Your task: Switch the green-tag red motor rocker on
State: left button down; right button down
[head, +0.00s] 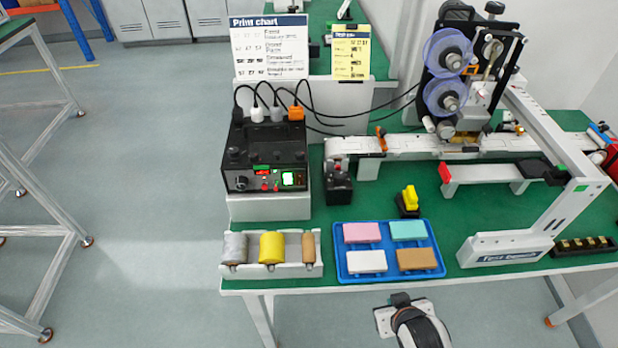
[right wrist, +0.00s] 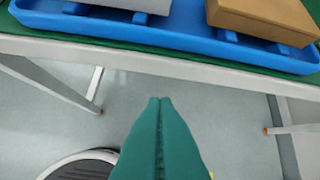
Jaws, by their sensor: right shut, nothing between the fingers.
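A black control box (head: 265,158) stands on a white block at the left of the green bench in the head view. My right arm (head: 415,322) shows at the bottom of the head view. My left gripper is not in view.
A blue tray (head: 341,272) with several coloured blocks sits at the front edge; it also shows in the right wrist view (right wrist: 150,33). A holder with rolls (head: 270,250) lies left of it. A black device (head: 338,185) and a yellow-topped piece (head: 409,200) stand behind. The reel machine (head: 448,60) stands at back right.

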aim_at(299, 179)
jog(key=w+r+t, duration=0.1)
jog(key=w+r, duration=0.1)
jog(key=w+r+t, duration=0.1)
jog(key=w+r, duration=0.1)
jog(key=w+a+r+t, duration=0.1)
jog(key=w+r+t, duration=0.1)
jog(key=shift+w+a+r, duration=0.1)
jog(key=shift+w+r, duration=0.15)
jog(key=shift+r, duration=0.05)
jog(key=w+a+r+n+t+y, duration=0.1)
jog(key=w+a, duration=0.1)
jog(key=w+a+r+t+y, duration=0.1)
jog(key=w+r+t, duration=0.1)
jog(key=w+a+r+n+t+y, duration=0.1)
jog(key=a, duration=0.1)
jog(key=shift+w+a+r+n+t, duration=0.3)
jog(key=shift+w+a+r, duration=0.05)
jog(key=shift+w, duration=0.05)
jog(key=a+r+n+y, duration=0.1)
jog(key=a+n+y, duration=0.1)
jog(key=a+y, duration=0.1)
jog(key=a+r+n+y, duration=0.1)
jog(key=a+n+y, duration=0.2)
jog(key=a+y, duration=0.1)
jog(key=a+r+n+y, duration=0.2)
jog(key=a+n+y, duration=0.1)
jog(key=a+y, duration=0.1)
jog(key=shift+s+a+g, duration=0.15)
jog(key=shift+a+g, duration=0.25)
